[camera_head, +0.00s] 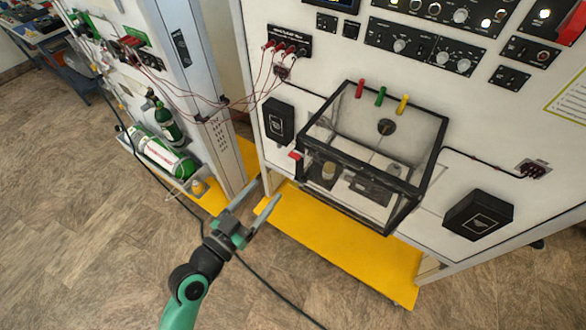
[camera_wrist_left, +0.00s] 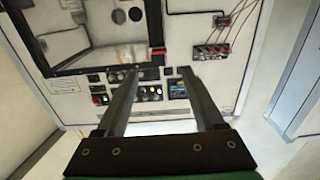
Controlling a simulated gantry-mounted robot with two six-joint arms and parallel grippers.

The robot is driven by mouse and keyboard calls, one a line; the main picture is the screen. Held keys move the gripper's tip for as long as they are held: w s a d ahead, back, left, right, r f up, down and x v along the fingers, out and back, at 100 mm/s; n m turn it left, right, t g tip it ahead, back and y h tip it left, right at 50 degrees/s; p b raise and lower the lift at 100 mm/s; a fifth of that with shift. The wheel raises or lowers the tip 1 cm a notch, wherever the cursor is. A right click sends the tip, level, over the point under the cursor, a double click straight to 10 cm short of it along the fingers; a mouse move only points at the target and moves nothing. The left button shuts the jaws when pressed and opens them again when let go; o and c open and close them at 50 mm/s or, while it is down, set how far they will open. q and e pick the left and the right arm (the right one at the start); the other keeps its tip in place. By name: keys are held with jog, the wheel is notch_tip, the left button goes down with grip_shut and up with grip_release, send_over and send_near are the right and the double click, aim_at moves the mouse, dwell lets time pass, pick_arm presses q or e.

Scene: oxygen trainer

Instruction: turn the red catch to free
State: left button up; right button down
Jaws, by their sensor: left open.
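The red catch (camera_head: 294,155) is a small red piece at the left front edge of the clear box with a black frame (camera_head: 318,158). A small red part also shows at the box frame's edge in the left wrist view (camera_wrist_left: 158,52). My left gripper (camera_head: 263,192) is open and empty, below and to the left of the catch and apart from it. Its two fingers (camera_wrist_left: 158,72) point toward the panel in the left wrist view. My right gripper is not in view.
Red, green and yellow pegs (camera_head: 380,96) stand at the box's top rear. A black box (camera_head: 278,121) is mounted left of the clear box. Red cables (camera_head: 270,62) hang above it. A yellow base (camera_head: 335,240) lies below.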

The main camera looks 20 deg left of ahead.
aim_at(293, 158)
pick_arm(q)
jog(key=w, duration=0.3)
jog(key=w+d, duration=0.1)
jog(key=w, duration=0.3)
jog(key=w+d, duration=0.1)
jog(key=w, duration=0.3)
jog(key=shift+w+d+p, duration=0.1)
jog(key=shift+w+p, duration=0.15)
jog(key=shift+p, duration=0.1)
jog(key=shift+c, duration=0.2)
jog(key=shift+r, duration=0.1)
grip_shut()
